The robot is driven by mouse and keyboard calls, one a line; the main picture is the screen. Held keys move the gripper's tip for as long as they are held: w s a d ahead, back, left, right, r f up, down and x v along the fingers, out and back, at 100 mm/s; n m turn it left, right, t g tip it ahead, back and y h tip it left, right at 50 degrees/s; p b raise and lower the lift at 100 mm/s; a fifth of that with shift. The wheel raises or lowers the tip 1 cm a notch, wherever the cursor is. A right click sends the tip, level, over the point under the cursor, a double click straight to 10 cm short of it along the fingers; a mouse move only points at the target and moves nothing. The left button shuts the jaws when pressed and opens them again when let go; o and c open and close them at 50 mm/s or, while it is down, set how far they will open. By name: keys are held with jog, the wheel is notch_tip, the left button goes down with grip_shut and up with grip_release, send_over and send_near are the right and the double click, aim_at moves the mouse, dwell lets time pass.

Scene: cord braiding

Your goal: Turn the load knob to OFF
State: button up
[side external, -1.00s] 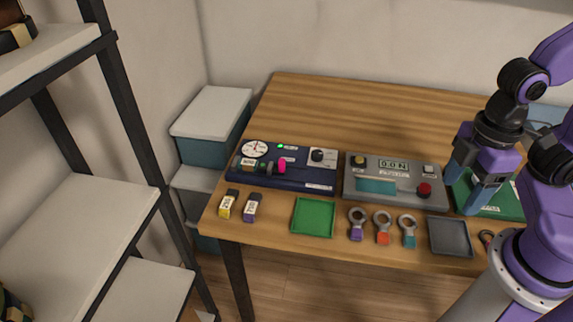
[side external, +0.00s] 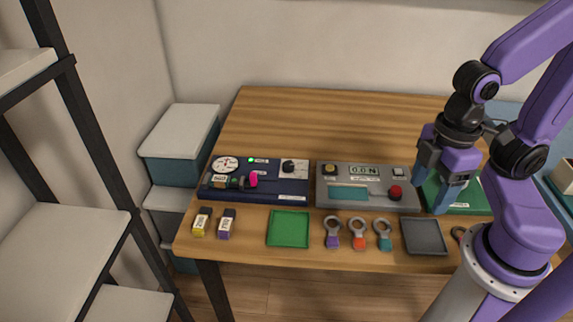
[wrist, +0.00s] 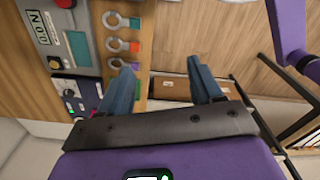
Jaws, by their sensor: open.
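A blue panel (side external: 262,188) lies at the left of the table. It has a round white gauge, a lit green light and a pink part at its front. A black knob (side external: 288,167) sits at its back right; the label below it is too small to read. In the wrist view the black knob (wrist: 70,93) shows at the left on the blue panel (wrist: 88,93). My gripper (side external: 433,190) is open and empty. It is over the green board (side external: 468,200), well right of the black knob and apart from it.
A grey panel (side external: 345,205) with a 0.0 N display and a red knob (side external: 395,192) lies between the blue panel and my gripper. A green tray (side external: 288,229), several ring tools, a grey tray (side external: 424,237) and two small labelled blocks line the front. The table's back is clear.

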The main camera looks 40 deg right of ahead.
dwell(0.3)
jog(key=w+a+r+m, duration=0.1)
jog(key=w+a+m, duration=0.4)
jog(key=w, duration=0.6)
jog(key=m, duration=1.4)
send_over(288, 164)
notch_tip(288, 164, down, 5)
notch_tip(288, 164, down, 17)
jog(key=shift+f, duration=0.1)
jog(key=c, duration=1.1)
